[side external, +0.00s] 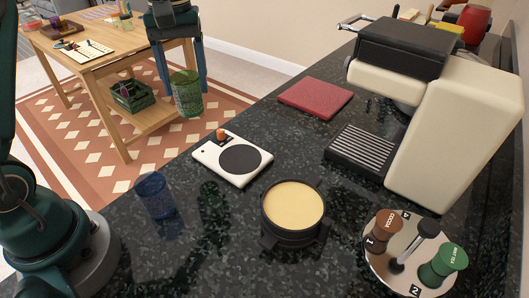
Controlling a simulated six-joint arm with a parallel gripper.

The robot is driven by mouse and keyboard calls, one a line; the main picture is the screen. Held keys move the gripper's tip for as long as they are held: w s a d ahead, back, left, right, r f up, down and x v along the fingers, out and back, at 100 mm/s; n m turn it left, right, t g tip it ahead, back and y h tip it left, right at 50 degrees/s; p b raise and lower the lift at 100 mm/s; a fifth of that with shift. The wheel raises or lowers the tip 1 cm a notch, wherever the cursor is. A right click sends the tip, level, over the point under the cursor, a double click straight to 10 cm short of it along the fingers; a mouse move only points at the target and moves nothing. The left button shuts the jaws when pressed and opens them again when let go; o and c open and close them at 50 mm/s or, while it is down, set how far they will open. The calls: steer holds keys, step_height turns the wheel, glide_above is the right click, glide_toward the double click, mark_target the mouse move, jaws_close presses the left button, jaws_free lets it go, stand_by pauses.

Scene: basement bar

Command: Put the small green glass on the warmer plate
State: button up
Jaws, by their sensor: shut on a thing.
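The small green glass (188,100) is upright between the fingertips of my gripper (184,82), which is shut on it. The glass hangs in the air above the dark counter, up and to the left of the warmer plate in the picture. The warmer plate (205,158) is a white square slab with a dark round pad (240,160), and nothing stands on the pad. A small orange-brown knob (221,134) sits at its back corner.
A blue glass (155,195) stands on the counter at front left. A black round container with a cream-coloured top (293,204) is right of it. A red mat (315,97), a coffee machine (450,120) and a round stamp tray (407,262) are further right.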

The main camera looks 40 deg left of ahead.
steer(key=shift+w+d+f, duration=0.55)
steer(key=shift+d+f, duration=0.95)
steer(key=shift+f, duration=0.15)
steer(key=shift+w+d+f, duration=0.55)
steer(key=shift+d+f, duration=1)
steer(key=shift+f, duration=0.05)
steer(key=shift+w+d+f, duration=0.55)
steer(key=shift+d+f, duration=0.95)
steer(key=shift+f, duration=0.15)
steer(key=shift+f, duration=0.1)
steer(key=o, duration=1.5)
steer(key=shift+c, duration=0.2)
